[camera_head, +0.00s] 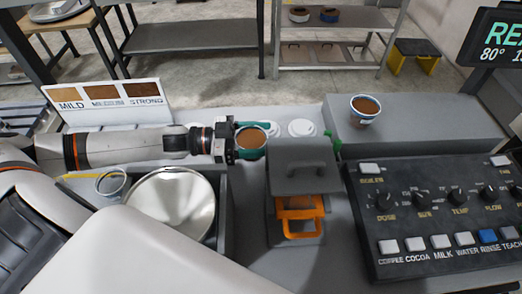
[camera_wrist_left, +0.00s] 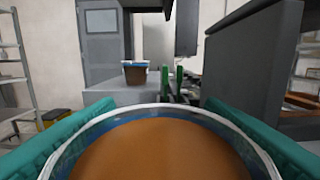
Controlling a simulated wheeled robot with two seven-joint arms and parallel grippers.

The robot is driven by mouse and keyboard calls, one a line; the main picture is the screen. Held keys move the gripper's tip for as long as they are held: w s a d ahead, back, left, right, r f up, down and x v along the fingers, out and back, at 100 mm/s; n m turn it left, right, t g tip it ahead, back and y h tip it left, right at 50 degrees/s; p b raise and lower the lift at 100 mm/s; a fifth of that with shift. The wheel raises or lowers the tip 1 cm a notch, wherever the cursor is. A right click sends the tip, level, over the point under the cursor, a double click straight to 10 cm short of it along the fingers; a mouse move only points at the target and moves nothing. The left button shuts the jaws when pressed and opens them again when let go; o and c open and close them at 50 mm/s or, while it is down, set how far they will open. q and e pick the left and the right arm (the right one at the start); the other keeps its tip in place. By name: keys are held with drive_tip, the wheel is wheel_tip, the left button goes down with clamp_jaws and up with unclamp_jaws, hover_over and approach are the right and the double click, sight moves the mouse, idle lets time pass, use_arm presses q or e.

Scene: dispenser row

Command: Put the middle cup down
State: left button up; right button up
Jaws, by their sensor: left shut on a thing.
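My left gripper (camera_head: 250,138) reaches in from the left with green fingers. It is shut on a cup (camera_head: 251,139) of brown drink with a blue band. The cup's brown surface and clear rim fill the bottom of the left wrist view (camera_wrist_left: 160,150), with a green finger on each side. The cup is upright, left of the grey dispenser (camera_head: 300,165); whether its base touches anything is hidden. A second cup (camera_head: 364,109) of brown drink stands on the grey raised block at right, and also shows in the left wrist view (camera_wrist_left: 135,73). My right gripper is not in view.
White round lids or discs (camera_head: 301,128) lie just behind the held cup. A control panel (camera_head: 440,215) with knobs and buttons fills the right. A round metal bowl (camera_head: 172,204) and a glass ring (camera_head: 111,182) are at left. The grey block (camera_head: 440,118) has free room.

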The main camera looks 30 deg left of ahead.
use_arm(q)
drive_tip(key=shift+f, duration=1.9)
drive_tip(key=shift+f, duration=0.2)
drive_tip(key=o, duration=1.2)
